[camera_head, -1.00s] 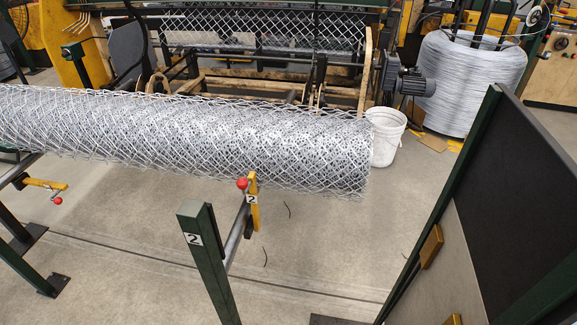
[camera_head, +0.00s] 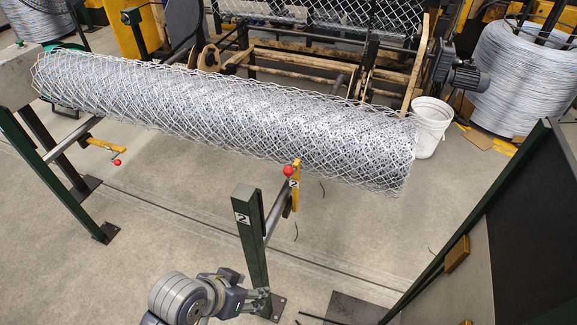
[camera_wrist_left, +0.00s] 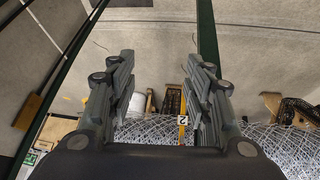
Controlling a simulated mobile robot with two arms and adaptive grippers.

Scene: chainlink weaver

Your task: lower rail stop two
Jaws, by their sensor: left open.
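The yellow stop (camera_head: 295,195) on rail two stands upright, with a red knob (camera_head: 289,171) at its top and a "2" plate. It sits at the near side of the mesh roll (camera_head: 250,125), on the grey rail (camera_head: 276,212) behind the green post (camera_head: 252,240) marked 2. My left gripper (camera_head: 258,298) is low beside the foot of that post, apart from the stop. In the left wrist view its fingers (camera_wrist_left: 160,65) are spread and empty, and the yellow stop (camera_wrist_left: 183,132) shows beyond them. My right gripper is not in view.
Another yellow stop (camera_head: 100,144) lies flat out from the left rail, its red knob low. A white bucket (camera_head: 430,128) stands by the roll's right end. A dark panel (camera_head: 530,220) stands at the right. Open floor lies left of post two.

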